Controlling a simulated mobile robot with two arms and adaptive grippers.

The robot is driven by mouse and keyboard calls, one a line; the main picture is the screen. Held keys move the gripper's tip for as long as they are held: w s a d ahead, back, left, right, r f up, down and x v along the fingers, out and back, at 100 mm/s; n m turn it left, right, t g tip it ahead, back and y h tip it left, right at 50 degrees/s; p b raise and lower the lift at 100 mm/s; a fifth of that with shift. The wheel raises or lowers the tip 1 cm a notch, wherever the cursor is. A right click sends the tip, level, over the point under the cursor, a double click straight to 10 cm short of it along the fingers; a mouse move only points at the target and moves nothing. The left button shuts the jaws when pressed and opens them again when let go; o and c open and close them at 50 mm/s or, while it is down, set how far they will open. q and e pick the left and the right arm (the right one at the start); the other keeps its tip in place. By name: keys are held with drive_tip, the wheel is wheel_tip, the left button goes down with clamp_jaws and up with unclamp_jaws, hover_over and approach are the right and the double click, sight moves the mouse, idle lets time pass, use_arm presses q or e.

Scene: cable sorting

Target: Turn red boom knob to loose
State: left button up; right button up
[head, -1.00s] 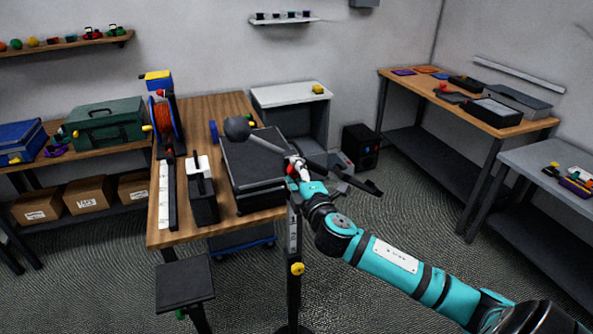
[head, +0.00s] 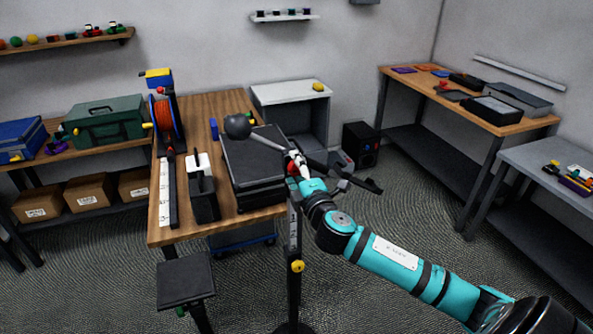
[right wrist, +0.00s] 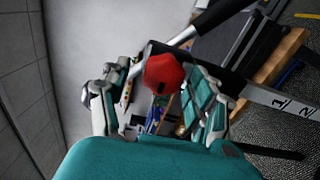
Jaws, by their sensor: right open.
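The red boom knob (right wrist: 164,76) is a faceted red knob on the boom joint. In the right wrist view it sits between the two spread fingers of my right gripper (right wrist: 157,88). The fingers stand on either side of it; I cannot tell whether they touch it. In the head view my right gripper (head: 298,163) is at the boom joint, and only a little of the red knob (head: 291,168) shows beside it. The boom (head: 267,140) carries a dark grey ball at its left end. My left gripper is not in view.
The boom stand's yellow knob (head: 297,267) is lower on the post. A wooden table (head: 231,227) with a black case (head: 252,160) and a cable reel (head: 166,118) stands to the left. A grey cabinet (head: 290,93) is behind.

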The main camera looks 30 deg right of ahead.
drive_tip(key=shift+f, duration=0.1)
drive_tip(key=shift+s, duration=0.2)
drive_tip(key=v, duration=1.1)
drive_tip(key=shift+s, duration=0.3)
